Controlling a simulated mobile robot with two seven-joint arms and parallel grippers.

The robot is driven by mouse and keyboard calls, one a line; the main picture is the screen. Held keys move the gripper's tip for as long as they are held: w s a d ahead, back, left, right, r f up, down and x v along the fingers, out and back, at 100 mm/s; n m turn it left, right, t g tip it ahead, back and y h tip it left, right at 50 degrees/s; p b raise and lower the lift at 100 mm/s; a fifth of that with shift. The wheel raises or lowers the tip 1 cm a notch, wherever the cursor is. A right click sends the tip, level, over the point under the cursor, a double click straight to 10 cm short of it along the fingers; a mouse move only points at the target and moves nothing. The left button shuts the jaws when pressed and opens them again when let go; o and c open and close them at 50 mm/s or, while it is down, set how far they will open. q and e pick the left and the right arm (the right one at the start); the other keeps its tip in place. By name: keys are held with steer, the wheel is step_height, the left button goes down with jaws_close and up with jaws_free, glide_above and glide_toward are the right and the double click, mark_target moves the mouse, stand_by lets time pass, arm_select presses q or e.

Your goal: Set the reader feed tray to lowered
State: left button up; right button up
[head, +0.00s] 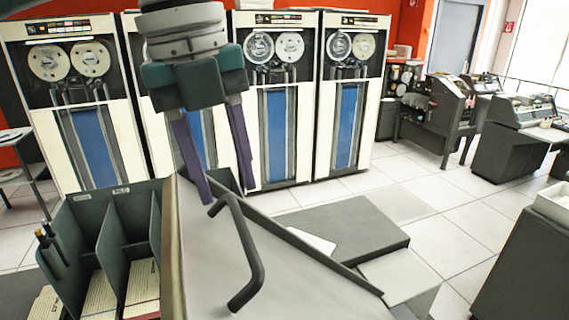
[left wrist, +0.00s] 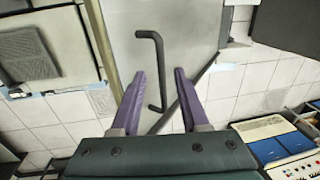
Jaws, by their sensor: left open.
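The reader feed tray (head: 200,275) looks like a broad light-grey panel with a raised rim, in the lower middle of the head view. I cannot tell its exact height setting. A dark bent bar handle (head: 247,262) stands on it. My left gripper (head: 226,190) points down at the tray, its purple fingers apart and empty, just beyond the handle's far end. In the left wrist view the handle (left wrist: 158,62) lies ahead of and between the open fingers (left wrist: 160,74), its near end reaching between them. I see no contact. My right gripper is not in view.
A dark green divided card bin (head: 120,215) stands close left of the tray. A grey flat-topped block (head: 345,228) lies beyond it on the right. Tape cabinets (head: 292,120) line the back wall. Open tiled floor (head: 460,225) lies to the right.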

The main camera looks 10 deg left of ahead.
mark_target(235, 211)
arm_select(q)
steer(key=shift+w+d+f+p, duration=0.1)
steer(key=shift+f+p, duration=0.1)
steer(key=shift+f, duration=0.6)
steer(key=shift+w+d+f+p, duration=0.1)
steer(key=shift+f+p, duration=0.1)
steer(key=shift+f, duration=0.55)
jaws_close()
